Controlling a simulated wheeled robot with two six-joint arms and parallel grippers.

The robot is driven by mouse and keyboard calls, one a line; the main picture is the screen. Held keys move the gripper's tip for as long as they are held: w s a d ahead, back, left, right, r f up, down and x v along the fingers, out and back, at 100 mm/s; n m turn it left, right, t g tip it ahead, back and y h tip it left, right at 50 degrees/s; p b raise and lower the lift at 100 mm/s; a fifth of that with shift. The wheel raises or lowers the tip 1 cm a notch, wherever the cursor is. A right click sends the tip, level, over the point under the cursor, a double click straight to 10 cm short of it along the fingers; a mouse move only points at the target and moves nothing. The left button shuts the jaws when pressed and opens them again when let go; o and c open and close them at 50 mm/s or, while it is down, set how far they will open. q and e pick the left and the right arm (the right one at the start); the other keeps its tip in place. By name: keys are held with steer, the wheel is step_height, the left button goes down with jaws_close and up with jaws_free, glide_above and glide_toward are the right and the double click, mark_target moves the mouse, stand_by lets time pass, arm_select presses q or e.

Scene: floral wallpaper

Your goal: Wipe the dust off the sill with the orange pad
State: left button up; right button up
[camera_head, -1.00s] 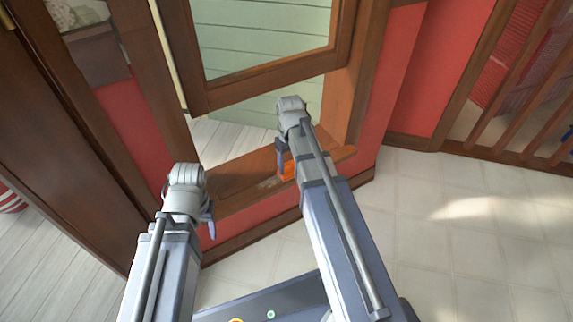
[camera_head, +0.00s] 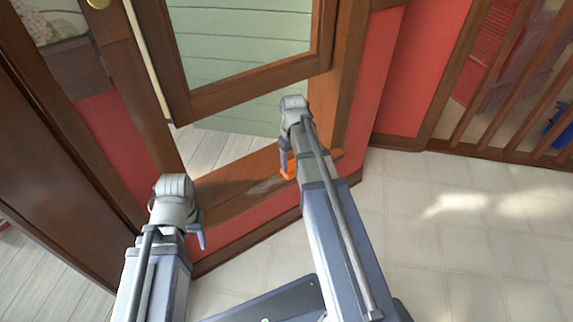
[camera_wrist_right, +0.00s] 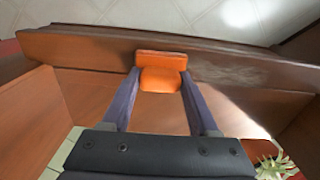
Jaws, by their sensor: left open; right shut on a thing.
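The wooden sill (camera_head: 226,197) runs below the window opening in the head view; it also shows in the right wrist view (camera_wrist_right: 85,50). A pale dust patch (camera_head: 264,186) lies on it, and it shows right of the pad in the right wrist view (camera_wrist_right: 232,74). My right gripper (camera_head: 286,165) is shut on the orange pad (camera_wrist_right: 161,66), at the right part of the sill. Whether the pad touches the wood is hard to tell. My left gripper (camera_head: 200,236) is open and empty by the sill's left end, its fingers mostly hidden.
A wooden-framed window sash (camera_head: 255,97) hangs open above the sill. A red wall (camera_head: 412,85) and wooden railing (camera_head: 515,95) stand to the right. Pale tiled floor (camera_head: 450,235) is clear on the right. A green plant (camera_wrist_right: 275,165) shows in the wrist view's corner.

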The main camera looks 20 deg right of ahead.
steer(key=shift+d, duration=0.1)
stand_by(0.3)
steer(key=shift+s+a, duration=0.15)
steer(key=shift+a, duration=0.8)
steer(key=shift+s+a, duration=0.15)
steer(key=shift+a, duration=0.75)
steer(key=shift+s+a+f, duration=0.1)
steer(key=shift+s+a, duration=0.1)
steer(key=shift+a, duration=0.7)
steer(key=shift+s+a, duration=0.15)
steer(key=shift+a, duration=0.7)
steer(key=shift+a, duration=0.1)
steer(key=shift+s+a+r, duration=0.1)
steer(key=shift+s+a, duration=0.05)
steer(key=shift+a, duration=0.95)
steer(key=shift+s+a+r, duration=0.1)
steer(key=shift+s+a, duration=0.1)
steer(key=shift+a, duration=0.85)
steer(key=shift+s+a, duration=0.15)
steer(key=shift+a, duration=0.95)
steer(key=shift+s+a+f, duration=0.1)
steer(key=shift+s+a, duration=0.1)
steer(key=shift+a, duration=0.65)
steer(key=shift+s+a+f, duration=0.1)
steer(key=shift+s+a, duration=0.05)
steer(key=shift+a, duration=0.7)
